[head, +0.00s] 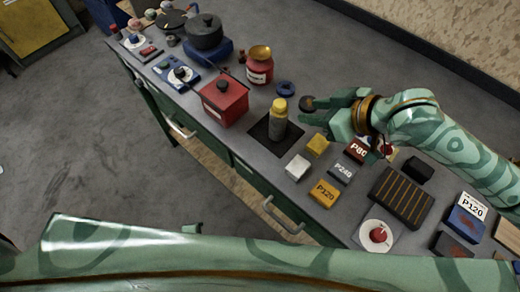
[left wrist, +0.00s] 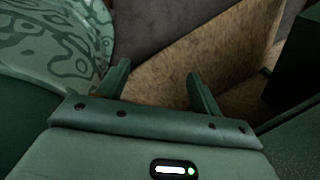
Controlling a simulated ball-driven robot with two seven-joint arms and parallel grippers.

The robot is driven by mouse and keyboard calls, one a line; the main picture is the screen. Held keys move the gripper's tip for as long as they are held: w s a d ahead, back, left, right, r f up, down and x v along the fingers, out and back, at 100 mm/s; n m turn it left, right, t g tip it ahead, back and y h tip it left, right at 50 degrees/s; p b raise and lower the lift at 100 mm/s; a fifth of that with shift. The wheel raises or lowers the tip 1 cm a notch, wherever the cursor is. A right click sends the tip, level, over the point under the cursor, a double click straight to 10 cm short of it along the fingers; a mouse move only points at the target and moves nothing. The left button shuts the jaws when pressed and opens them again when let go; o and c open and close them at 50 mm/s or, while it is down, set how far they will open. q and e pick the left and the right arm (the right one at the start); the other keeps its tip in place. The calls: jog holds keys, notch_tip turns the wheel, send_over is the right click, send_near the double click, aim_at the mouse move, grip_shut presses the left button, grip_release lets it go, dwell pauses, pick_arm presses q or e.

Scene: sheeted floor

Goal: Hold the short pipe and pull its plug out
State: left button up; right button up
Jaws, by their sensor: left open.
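The short pipe (head: 278,129) is a grey upright cylinder on a black square mat (head: 260,131) on the bench. Its yellow plug (head: 280,105) sits in the top end. My right gripper (head: 318,107) is just right of the pipe, apart from it, with its fingers pointing left. A dark round piece (head: 307,103) shows at its fingertips; I cannot tell whether it is held or lies behind. My left gripper (left wrist: 160,85) is open and empty in the left wrist view, over a brownish surface, with no pipe in that view.
A red pot (head: 223,103) and a red jar (head: 259,70) stand left of and behind the pipe. Yellow (head: 318,145) and white blocks (head: 298,167) lie close in front and right. Several sanding blocks and a dark ribbed block (head: 402,197) crowd the right side.

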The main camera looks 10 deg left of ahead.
pick_arm(q)
jog(key=w+d+r+m+t, duration=0.2)
jog(key=w+d+r+m, duration=0.4)
jog(key=w+r+m, duration=0.25)
jog(key=m+t+h, duration=0.4)
jog(key=m+t, duration=0.3)
jog(key=m, duration=0.8)
send_near(280, 120)
notch_tip(280, 120, down, 3)
jog(key=s+a, duration=0.1)
jog(key=x, duration=1.5)
jog(key=shift+w+a+f, duration=0.1)
jog(key=shift+w+a, duration=0.05)
jog(key=shift+a, duration=0.05)
jog(key=shift+c, duration=0.4)
